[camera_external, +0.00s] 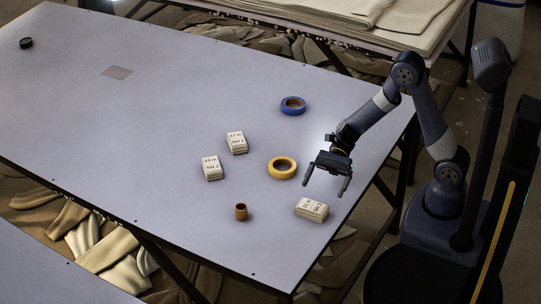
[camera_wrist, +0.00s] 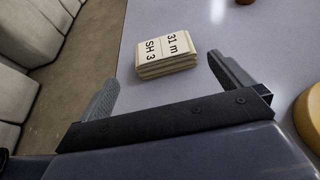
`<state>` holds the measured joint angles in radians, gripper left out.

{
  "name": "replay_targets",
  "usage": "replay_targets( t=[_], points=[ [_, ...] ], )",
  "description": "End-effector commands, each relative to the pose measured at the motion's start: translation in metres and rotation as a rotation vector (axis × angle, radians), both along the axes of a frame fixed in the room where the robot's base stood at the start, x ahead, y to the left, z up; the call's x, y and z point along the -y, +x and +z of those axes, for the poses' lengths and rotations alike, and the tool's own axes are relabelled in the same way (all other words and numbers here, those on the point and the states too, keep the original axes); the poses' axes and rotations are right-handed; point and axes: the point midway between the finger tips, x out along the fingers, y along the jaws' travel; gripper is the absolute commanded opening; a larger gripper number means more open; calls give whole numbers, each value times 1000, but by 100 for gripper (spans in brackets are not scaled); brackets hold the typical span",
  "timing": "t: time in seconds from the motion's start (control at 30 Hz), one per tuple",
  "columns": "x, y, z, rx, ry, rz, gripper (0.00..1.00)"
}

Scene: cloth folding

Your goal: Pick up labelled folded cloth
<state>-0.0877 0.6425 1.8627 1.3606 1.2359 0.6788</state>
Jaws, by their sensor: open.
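A cream folded cloth (camera_external: 311,210) with a dark printed label lies flat near the right edge of the table. In the wrist view this folded cloth (camera_wrist: 166,54) reads "31 m SH 3" and lies beyond and between my fingertips. My gripper (camera_external: 325,187) is open and empty above the table, just behind the cloth in the external view. Its two fingers also show in the wrist view (camera_wrist: 160,80), apart from the cloth. Two other labelled folded cloths, one (camera_external: 236,143) and another (camera_external: 212,167), lie farther left.
A yellow tape roll (camera_external: 282,167) lies close to my gripper, and a blue tape roll (camera_external: 292,106) lies farther back. A small brown cylinder (camera_external: 241,212) stands near the front. The table's (camera_external: 130,150) left part is mostly clear. Loose cloth lies below its edges.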

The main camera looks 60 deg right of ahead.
Motion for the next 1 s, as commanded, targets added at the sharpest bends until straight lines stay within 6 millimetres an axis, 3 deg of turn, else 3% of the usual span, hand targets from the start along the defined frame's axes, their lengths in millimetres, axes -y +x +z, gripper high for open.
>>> replay_targets(
  t=[0.13, 0.37, 0.7, 1.0],
  points=[
    [-23, -1, -11, -2, 0, 2, 100],
    [-38, -1, -17, -1, -1, -2, 100],
    [-79, 0, -35, -3, -1, -1, 100],
    [-84, 1, -36, -1, -1, -5, 100]
  ],
)
